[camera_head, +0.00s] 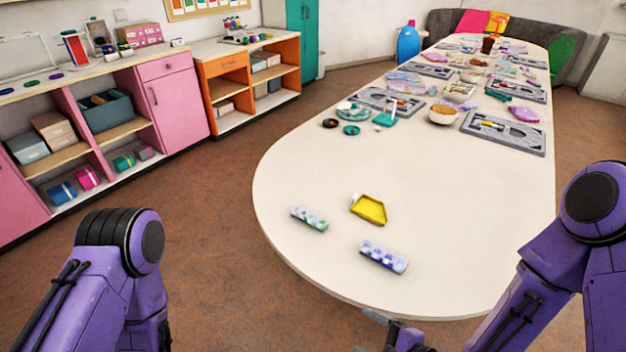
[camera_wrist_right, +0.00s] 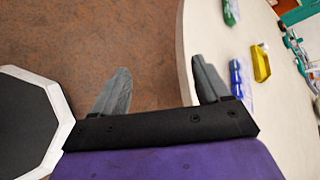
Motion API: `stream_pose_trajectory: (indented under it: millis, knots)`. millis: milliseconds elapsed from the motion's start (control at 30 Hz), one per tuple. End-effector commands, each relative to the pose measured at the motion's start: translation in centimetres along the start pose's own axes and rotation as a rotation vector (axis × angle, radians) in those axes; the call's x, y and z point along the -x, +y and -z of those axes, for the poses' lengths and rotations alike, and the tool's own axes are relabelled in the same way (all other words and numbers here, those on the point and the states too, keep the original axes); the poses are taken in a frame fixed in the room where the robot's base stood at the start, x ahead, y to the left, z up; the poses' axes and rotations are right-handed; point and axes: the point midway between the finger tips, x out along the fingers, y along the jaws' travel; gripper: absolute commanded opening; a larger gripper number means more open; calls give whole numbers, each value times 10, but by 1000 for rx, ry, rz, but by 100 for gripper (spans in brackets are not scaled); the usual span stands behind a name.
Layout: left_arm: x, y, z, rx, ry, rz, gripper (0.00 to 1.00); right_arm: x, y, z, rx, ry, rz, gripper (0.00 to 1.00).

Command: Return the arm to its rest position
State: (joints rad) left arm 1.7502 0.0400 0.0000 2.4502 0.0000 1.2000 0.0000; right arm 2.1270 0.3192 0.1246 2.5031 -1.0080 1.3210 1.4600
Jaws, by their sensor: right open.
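My right arm comes in from the right in the head view, and its gripper (camera_head: 376,318) shows only partly at the bottom edge, by the near edge of the table (camera_head: 450,215). In the right wrist view the two grey fingers of the right gripper (camera_wrist_right: 158,80) are spread apart with nothing between them. One finger overlaps the table edge in that picture and the other is over the brown floor. Part of my purple left arm shows at lower left in the head view; its gripper is out of view.
A blue-and-white bead strip (camera_head: 384,257), a green-and-white one (camera_head: 309,218) and a yellow tray (camera_head: 369,209) lie near the table's near end. Grey boards (camera_head: 503,133) and dishes fill the far part. Shelves (camera_head: 120,130) stand at left, with open floor between.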

Motion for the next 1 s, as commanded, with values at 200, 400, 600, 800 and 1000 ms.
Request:
stream_pose_trajectory:
  millis: [200,400,600,800,1000]
  knots:
    - [0,0,0,0,0,0,0,10,19,68,506,290,-116,76]
    - [0,0,0,0,0,0,0,69,79,162,1062,589,-612,76]
    - [0,0,0,0,0,0,0,120,128,197,1129,681,-901,76]
    - [0,0,0,0,0,0,0,120,128,197,1129,681,-901,76]
    - [0,0,0,0,0,0,0,120,128,197,1129,681,-901,76]
